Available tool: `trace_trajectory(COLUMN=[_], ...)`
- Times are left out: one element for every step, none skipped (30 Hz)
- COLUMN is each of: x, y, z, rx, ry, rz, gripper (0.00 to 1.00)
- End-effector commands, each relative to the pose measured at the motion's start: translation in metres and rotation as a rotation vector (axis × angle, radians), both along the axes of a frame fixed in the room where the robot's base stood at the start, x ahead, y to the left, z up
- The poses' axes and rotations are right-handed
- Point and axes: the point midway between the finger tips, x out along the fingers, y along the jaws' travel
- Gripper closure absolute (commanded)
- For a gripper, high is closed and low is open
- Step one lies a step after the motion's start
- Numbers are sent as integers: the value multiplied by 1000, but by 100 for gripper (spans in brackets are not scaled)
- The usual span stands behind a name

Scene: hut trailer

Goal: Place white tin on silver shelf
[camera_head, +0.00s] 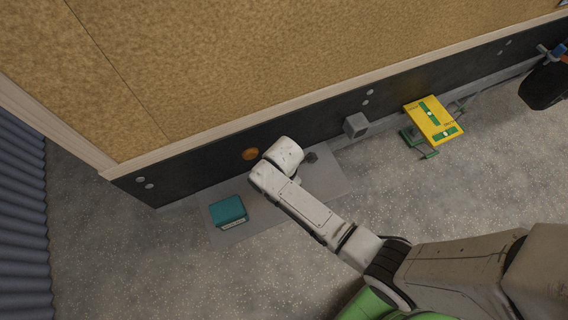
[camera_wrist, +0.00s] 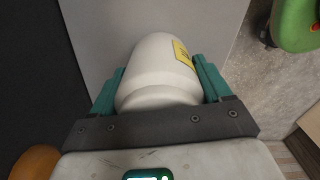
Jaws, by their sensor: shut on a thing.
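The white tin (camera_wrist: 160,62), with a yellow label on its side, is between the two teal fingers of my gripper (camera_wrist: 160,76) in the wrist view. The fingers are shut on it. The silver shelf (camera_wrist: 112,28) fills the picture behind the tin; I cannot tell whether the tin touches it. In the head view the shelf (camera_head: 262,218) is a flat grey board along the dark lower wall. My arm's end is over its middle and hides the gripper and tin there.
A teal box (camera_head: 228,210) sits on the shelf's left part. A round orange thing (camera_head: 251,154) is by the wall, left of my arm's end. A yellow-topped stool (camera_head: 433,118) stands right. Bare shelf shows between the teal box and my arm.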

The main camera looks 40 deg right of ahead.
Motion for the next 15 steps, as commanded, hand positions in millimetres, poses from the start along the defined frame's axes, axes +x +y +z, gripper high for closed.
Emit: trace_trajectory(x=[1, 1, 1, 0, 0, 0, 0, 0, 0, 0, 0, 0, 0, 0, 0], y=[0, 0, 0, 0, 0, 0, 0, 0, 0, 0, 0, 0, 0, 0, 0], z=[1, 1, 0, 0, -1, -3, -3, -2, -2, -2, -2, -2, -2, -2, -2], rx=[0, 0, 0, 0, 0, 0, 0, 0, 0, 0, 0, 0, 0, 0, 0], ry=[-1, -1, -1, -1, -1, -1, 0, 0, 0, 0, 0, 0, 0, 0, 0], rz=[0, 0, 0, 0, 0, 0, 0, 0, 0, 0, 0, 0, 0, 0, 0], gripper=[70, 70, 70, 70, 70, 70, 21, 18, 14, 11, 8, 5, 2, 0, 0])
